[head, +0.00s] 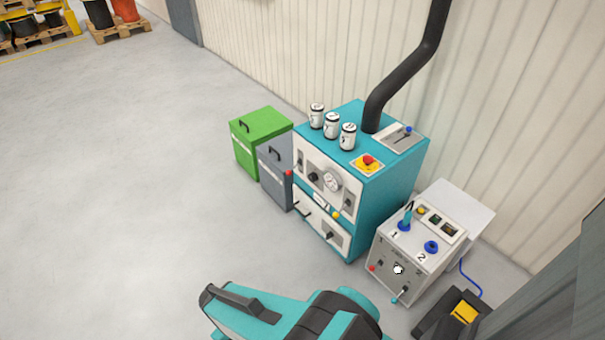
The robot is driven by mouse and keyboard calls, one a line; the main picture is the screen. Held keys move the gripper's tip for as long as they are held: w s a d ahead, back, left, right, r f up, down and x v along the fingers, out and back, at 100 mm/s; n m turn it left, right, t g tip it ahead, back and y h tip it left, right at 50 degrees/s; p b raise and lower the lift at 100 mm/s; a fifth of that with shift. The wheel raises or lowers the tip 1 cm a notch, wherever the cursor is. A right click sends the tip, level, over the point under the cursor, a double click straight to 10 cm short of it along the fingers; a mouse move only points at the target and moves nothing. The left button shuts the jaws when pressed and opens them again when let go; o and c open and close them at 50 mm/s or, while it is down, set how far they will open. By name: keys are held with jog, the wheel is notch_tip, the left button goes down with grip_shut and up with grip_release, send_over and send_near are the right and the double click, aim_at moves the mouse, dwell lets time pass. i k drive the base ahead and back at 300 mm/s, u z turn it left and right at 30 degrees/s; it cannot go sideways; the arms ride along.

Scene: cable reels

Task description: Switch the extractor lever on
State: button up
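A teal machine cabinet (384,185) stands against the wall, with a black duct (405,78) rising from its top. Beside the duct's foot, a grey plate (391,138) on the top carries a small lever with a blue knob (408,129). I cannot read any label there or tell its on side. A white control box (390,256) to the right has another small lever with a teal tip (395,300). My arm shows at the bottom edge; my gripper is not in view.
Three white canisters (331,125) and a red emergency button (368,160) are on the cabinet top. A green bin (262,140) and a grey bin (274,176) stand left. A black and yellow pedal (464,313) lies right. Open floor (130,200) lies left.

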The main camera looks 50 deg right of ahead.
aim_at(289, 173)
jog(key=u, duration=1.25)
jog(key=k, duration=0.1)
jog(key=z, duration=2.75)
jog(key=k, duration=0.9)
jog(key=u, duration=0.15)
jog(key=i, duration=0.7)
jog(key=z, duration=0.05)
